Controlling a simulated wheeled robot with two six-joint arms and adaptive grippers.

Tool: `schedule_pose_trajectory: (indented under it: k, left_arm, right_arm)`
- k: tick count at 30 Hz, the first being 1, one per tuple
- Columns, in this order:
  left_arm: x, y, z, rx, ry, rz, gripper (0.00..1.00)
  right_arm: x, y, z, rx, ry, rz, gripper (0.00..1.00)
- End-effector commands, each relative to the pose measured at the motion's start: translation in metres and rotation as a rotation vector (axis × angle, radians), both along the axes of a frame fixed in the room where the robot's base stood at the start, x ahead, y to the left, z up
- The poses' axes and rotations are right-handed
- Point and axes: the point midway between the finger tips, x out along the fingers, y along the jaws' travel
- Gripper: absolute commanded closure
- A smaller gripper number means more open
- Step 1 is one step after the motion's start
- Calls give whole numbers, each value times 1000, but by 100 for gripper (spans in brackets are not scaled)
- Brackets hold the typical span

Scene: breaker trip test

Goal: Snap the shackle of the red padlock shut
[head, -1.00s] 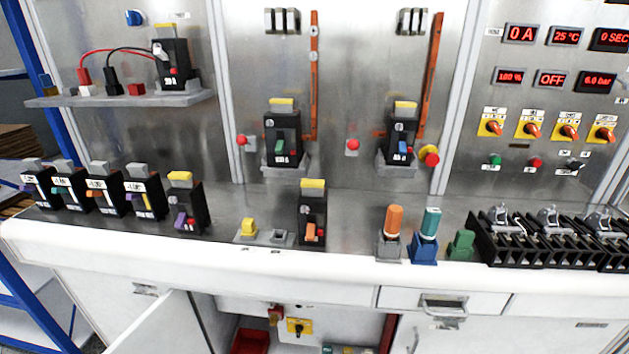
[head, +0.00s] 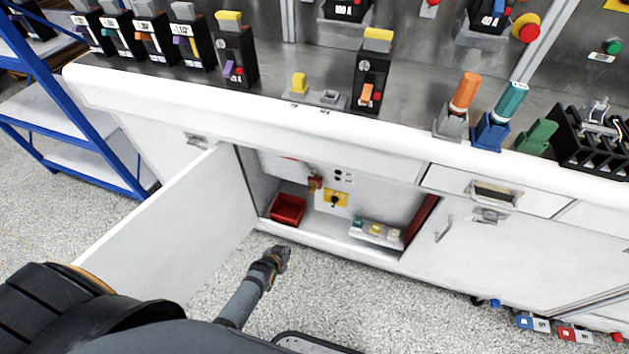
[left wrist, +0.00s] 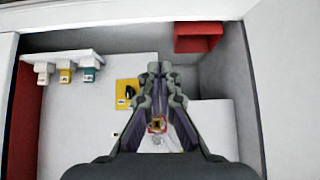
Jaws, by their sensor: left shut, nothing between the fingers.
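The red padlock (head: 314,183) hangs on the back wall inside the open cabinet, left of and above a yellow switch plate (head: 335,198). In the left wrist view the padlock (left wrist: 157,124) shows through the gap between my fingers, partly covered by them. It is too small to tell how its shackle stands. My left gripper (head: 281,253) is shut and empty, low in front of the cabinet opening and apart from the padlock. It also shows in the left wrist view (left wrist: 160,68), its fingertips together. My right gripper is out of view.
The cabinet door (head: 185,225) stands open on the left. A red bin (head: 288,209) and a white holder with coloured tags (head: 376,233) are on the cabinet floor. The counter (head: 250,120) overhangs the opening. A blue rack (head: 75,140) stands at the left.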

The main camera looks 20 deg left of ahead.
Motion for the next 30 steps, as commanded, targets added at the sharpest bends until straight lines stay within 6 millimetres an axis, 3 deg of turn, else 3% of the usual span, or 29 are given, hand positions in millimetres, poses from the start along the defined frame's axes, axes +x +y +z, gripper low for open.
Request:
schedule_pose_trajectory:
  k: [1, 3, 4, 6, 9, 12, 20, 30]
  left_arm:
    - [46, -8, 9, -12, -125, -3, 100]
    - [93, -16, 63, -25, -278, -6, 100]
    - [106, -18, 86, -28, -336, -8, 100]
    - [127, -21, 133, -35, -447, -8, 100]
    - [140, -22, 182, -40, -551, -7, 100]
    - [143, -22, 205, -42, -593, -8, 100]
    - [156, -23, 207, -41, -599, -8, 100]
    - [225, -25, 187, -41, -598, -8, 100]
  right_arm:
    - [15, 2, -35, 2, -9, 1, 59]
    - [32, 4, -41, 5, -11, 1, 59]
    - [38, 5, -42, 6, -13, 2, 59]
    - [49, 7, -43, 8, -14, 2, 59]
    - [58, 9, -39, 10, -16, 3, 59]
    - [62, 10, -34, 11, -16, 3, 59]
    - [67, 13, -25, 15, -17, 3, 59]
    - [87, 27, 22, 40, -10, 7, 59]
